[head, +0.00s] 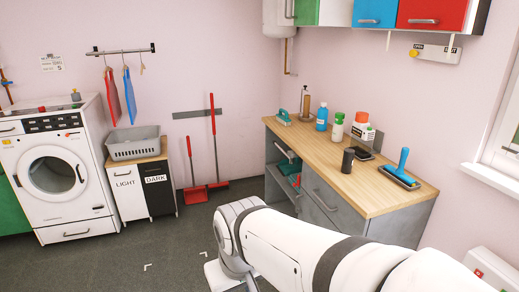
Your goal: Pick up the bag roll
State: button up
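A small dark cylinder (348,160) stands upright near the front edge of the wooden counter (300,155). It looks like the bag roll, but no label can be read on it. Nothing touches it from the front, and a dark tray (365,153) lies just behind it. My white arm crosses the lower right of the head view, in front of the counter. Its far end bends downward out of the picture, so my gripper is not in view.
The counter also holds a blue-handled squeegee (402,168), several bottles such as a blue one (322,117), and a green brush (284,117). A drawer below stands partly open. A washing machine (50,165) and laundry bins stand left. Grey floor between is clear.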

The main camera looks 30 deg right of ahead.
aim_at(348, 157)
jog(key=u, duration=0.05)
jog(key=i, duration=2.75)
jog(key=z, duration=3.35)
jog(key=i, duration=1)
